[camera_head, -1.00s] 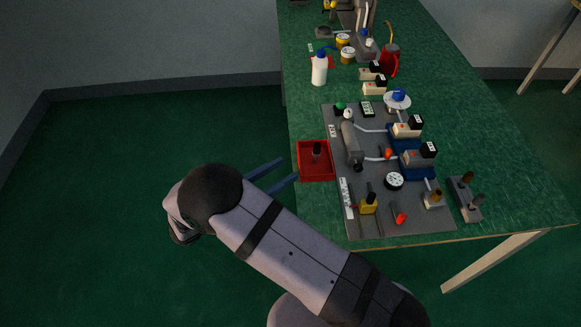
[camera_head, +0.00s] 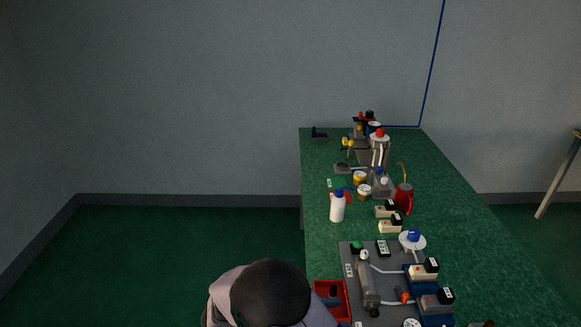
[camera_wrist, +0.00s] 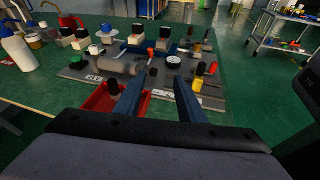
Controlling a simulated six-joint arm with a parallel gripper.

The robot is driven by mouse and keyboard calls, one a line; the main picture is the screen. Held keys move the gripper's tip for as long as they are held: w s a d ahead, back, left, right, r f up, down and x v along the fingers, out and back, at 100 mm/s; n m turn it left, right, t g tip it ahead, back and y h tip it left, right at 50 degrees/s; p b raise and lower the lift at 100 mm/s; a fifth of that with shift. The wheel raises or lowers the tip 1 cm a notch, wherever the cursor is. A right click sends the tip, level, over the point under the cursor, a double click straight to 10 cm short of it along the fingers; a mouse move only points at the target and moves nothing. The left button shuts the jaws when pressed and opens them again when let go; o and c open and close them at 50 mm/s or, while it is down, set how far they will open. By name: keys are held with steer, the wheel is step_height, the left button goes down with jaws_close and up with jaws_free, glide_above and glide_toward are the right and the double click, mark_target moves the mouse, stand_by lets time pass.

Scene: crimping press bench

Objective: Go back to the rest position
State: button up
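My gripper (camera_wrist: 160,82) shows in the wrist view as two long blue fingers with a clear gap between them and nothing held. The fingers point out over the near edge of the bench, the left one in front of part of the red tray (camera_wrist: 93,108). In the head view my dark, rounded arm joint is at the bottom, left of the red tray (camera_head: 321,287); the fingers are not visible there. The grey work mat (camera_head: 391,255) lies on the green bench (camera_head: 460,230), cut off at the picture's bottom.
Behind stand a white bottle (camera_head: 337,208) and a red jug (camera_head: 403,198). The floor left of the bench is clear. A wheeled cart (camera_wrist: 280,35) stands far right.

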steer(key=s+d+r+m+g+y+p, duration=0.1)
steer(key=s+d+r+m+y+p, duration=0.1)
steer(key=s+r+m+y+p, duration=0.4)
steer(key=s+d+r+m+g+y+p, duration=0.2)
steer(key=s+r+m+y+p, duration=0.5)
steer(key=r+m+p, duration=0.6)
step_height(320, 180, up, 4)
steer(key=d+y+p, duration=0.1)
steer(key=p, duration=0.2)
steer(key=shift+d+r+m+g, duration=0.25)
steer(key=shift+d+m+g, duration=0.05)
steer(key=o, duration=1.4)
steer(key=shift+w, duration=0.1)
steer(key=shift+o, duration=1.2)
steer(key=shift+d, duration=0.3)
steer(key=s+d+f+m+g+y, duration=0.1)
steer(key=s+d+f+m+g, duration=0.1)
steer(key=s+d+f+m, duration=0.3)
steer(key=w+d+f+m+y, duration=0.15)
steer(key=d+f, duration=0.25)
steer(key=d, duration=0.4)
steer(key=w+d+f+m, duration=0.2)
steer(key=w+d+f, duration=0.1)
steer(key=d, duration=0.5)
steer(key=w+d+r+n+t+h, duration=0.2)
steer(key=w+d+n, duration=0.6)
steer(key=w+d, duration=0.2)
steer(key=shift+w+d+r, duration=0.35)
steer(key=shift+d, duration=0.5)
